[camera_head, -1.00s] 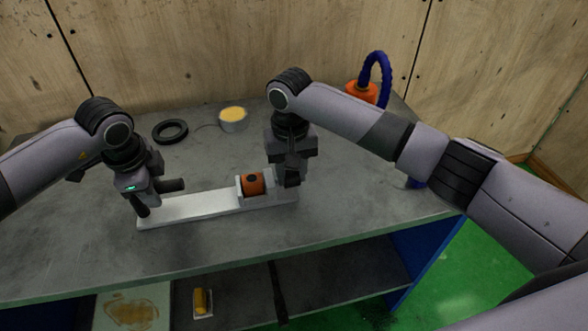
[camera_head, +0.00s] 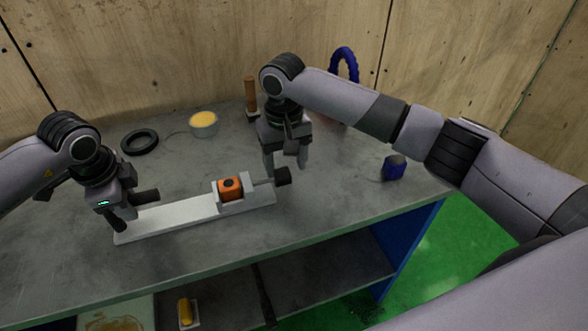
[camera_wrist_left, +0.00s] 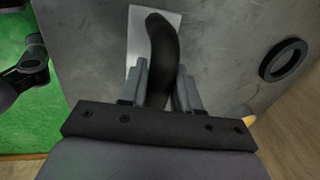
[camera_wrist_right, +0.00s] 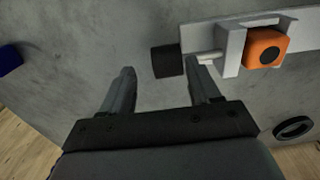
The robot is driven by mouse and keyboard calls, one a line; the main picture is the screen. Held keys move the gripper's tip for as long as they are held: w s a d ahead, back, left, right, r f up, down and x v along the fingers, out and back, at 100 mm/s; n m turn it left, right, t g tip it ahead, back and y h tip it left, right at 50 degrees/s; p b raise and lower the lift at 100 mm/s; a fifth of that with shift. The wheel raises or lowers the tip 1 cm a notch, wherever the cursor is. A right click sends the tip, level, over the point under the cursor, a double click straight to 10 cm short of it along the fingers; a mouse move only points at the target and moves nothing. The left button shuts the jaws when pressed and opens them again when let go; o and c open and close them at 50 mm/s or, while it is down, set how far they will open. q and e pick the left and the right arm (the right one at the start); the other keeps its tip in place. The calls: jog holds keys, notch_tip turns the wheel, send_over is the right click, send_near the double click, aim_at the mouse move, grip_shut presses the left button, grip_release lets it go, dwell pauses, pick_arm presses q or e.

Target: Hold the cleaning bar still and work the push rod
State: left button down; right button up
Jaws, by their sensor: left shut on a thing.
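The cleaning bar is a long white bar (camera_head: 170,217) lying on the grey bench, with a black curved handle (camera_wrist_left: 161,45) at its left end. My left gripper (camera_head: 132,208) is shut on that handle; its fingers also show around it in the left wrist view (camera_wrist_left: 162,75). An orange block (camera_head: 230,185) sits in a white bracket near the bar's right end. The push rod's black knob (camera_head: 283,176) sticks out to the right of the bracket. My right gripper (camera_head: 286,162) is open and empty just by the knob, which appears between its fingertips in the right wrist view (camera_wrist_right: 160,66).
A black ring (camera_head: 140,142) and a round tin with yellow contents (camera_head: 204,123) lie behind the bar. A wooden-handled tool (camera_head: 250,95) and a blue hose (camera_head: 344,62) stand at the back. A small blue object (camera_head: 394,167) is at right. The bench's front is clear.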

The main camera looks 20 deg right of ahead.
aim_at(284, 169)
notch_tip(284, 169, up, 10)
jog(key=s+a+f+n+g+y, duration=0.35)
jog(key=s+f+n+g, duration=0.35)
jog(key=s+f+n, duration=0.8)
jog(key=s+a+f+m+t+y, duration=0.1)
jog(key=s+a+f+m+t, duration=0.15)
jog(key=f+t, duration=0.3)
jog(key=s+a+f+m+t+y, duration=0.2)
jog(key=f+m+t, duration=0.1)
jog(key=f+t, duration=0.3)
jog(key=s+d+f+m+t+h, duration=0.1)
jog(key=s+d+m+t+h, duration=0.1)
jog(key=d, duration=0.4)
jog(key=s+d+f+m+t+h, duration=0.1)
jog(key=s+d+m+t+h, duration=0.1)
jog(key=d+m+t, duration=0.2)
jog(key=shift+d+f+m, duration=0.25)
jog(key=shift+d+m, duration=0.3)
jog(key=shift+d, duration=0.5)
